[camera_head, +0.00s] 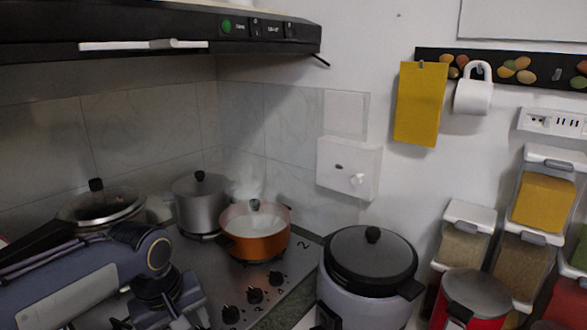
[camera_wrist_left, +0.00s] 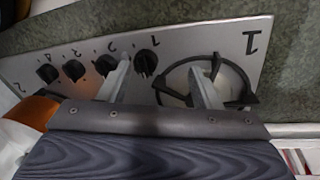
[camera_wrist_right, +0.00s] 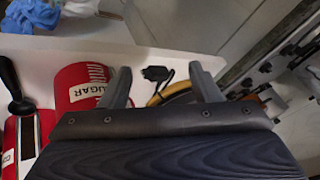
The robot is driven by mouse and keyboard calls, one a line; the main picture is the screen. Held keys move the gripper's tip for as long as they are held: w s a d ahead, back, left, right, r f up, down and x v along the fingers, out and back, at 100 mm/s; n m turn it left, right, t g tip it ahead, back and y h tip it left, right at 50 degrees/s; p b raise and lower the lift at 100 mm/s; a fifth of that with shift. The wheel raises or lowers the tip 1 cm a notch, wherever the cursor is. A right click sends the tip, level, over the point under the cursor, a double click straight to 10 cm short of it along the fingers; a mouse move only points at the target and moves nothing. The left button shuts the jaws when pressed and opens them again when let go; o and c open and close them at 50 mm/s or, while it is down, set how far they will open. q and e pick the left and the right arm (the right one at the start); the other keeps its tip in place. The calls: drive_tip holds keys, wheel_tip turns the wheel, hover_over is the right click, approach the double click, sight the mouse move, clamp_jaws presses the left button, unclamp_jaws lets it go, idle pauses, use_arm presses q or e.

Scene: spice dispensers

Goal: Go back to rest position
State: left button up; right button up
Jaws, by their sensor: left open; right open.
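My left arm (camera_head: 85,285) comes in from the left in the head view, its wrist low in front of the stove. In the left wrist view my left gripper (camera_wrist_left: 157,75) is open and empty, its fingers over the stove front near the knobs (camera_wrist_left: 75,70) and a burner (camera_wrist_left: 230,80). My right gripper (camera_wrist_right: 160,75) shows only in the right wrist view. It is open with nothing between its fingers, beside a red sugar tin (camera_wrist_right: 82,88).
An orange pot (camera_head: 256,240) and a grey pot (camera_head: 200,212) stand on the stove. A lidded cooker (camera_head: 370,290) stands right of it. Spice dispensers (camera_head: 465,235) hang on the right wall. A black plug (camera_wrist_right: 158,73) and blue cloth (camera_wrist_right: 30,14) show in the right wrist view.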

use_arm(q)
drive_tip(key=s+f+m+t+h+p, duration=0.2)
drive_tip(key=s+m, duration=0.3)
drive_tip(key=s, duration=1.2)
drive_tip(key=shift+a+m+t+h, duration=0.25)
drive_tip(key=shift+t+h, duration=0.25)
drive_tip(key=shift+t, duration=0.4)
